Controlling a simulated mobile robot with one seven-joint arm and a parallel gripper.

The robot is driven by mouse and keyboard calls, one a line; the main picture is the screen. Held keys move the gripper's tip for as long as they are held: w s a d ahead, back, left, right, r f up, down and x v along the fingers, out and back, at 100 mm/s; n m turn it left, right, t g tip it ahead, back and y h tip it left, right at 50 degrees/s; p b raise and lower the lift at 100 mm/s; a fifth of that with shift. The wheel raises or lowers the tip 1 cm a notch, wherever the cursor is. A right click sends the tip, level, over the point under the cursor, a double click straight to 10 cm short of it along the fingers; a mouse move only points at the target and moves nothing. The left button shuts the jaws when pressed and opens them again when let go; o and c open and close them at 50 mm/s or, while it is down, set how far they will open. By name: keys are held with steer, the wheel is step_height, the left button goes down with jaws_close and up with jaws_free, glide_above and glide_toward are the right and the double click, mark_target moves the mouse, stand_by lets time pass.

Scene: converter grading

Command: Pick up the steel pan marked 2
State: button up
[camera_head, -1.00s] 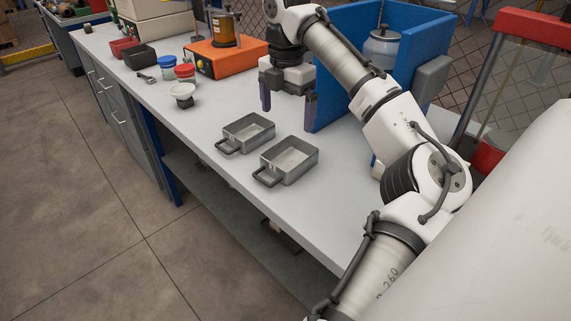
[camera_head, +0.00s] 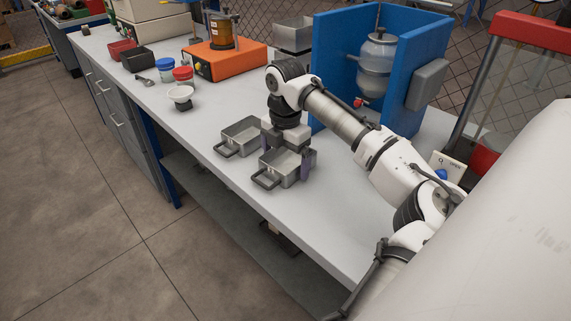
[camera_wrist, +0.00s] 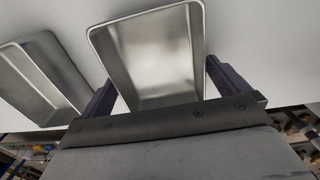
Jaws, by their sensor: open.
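Two grey steel pans with dark looped handles stand on the bench. The nearer pan (camera_head: 283,174) is under my gripper (camera_head: 286,158); the other pan (camera_head: 240,136) stands just to its left and farther back. No number can be read on either pan. My gripper points down with its jaws open, one dark finger on each side of the nearer pan. In the wrist view the nearer pan (camera_wrist: 150,55) lies between the two fingers (camera_wrist: 165,85), looks empty, and the other pan (camera_wrist: 40,75) is to the left. Whether the fingers touch the pan cannot be told.
A white dish (camera_head: 181,96), red-lidded jar (camera_head: 183,76) and blue-lidded jar (camera_head: 166,70) stand farther along the bench. An orange machine (camera_head: 227,61) is behind them. A blue enclosure (camera_head: 333,75) stands behind my arm. The bench front is clear.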

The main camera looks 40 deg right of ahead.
steer(key=c, duration=0.9)
steer(key=shift+r, duration=0.1)
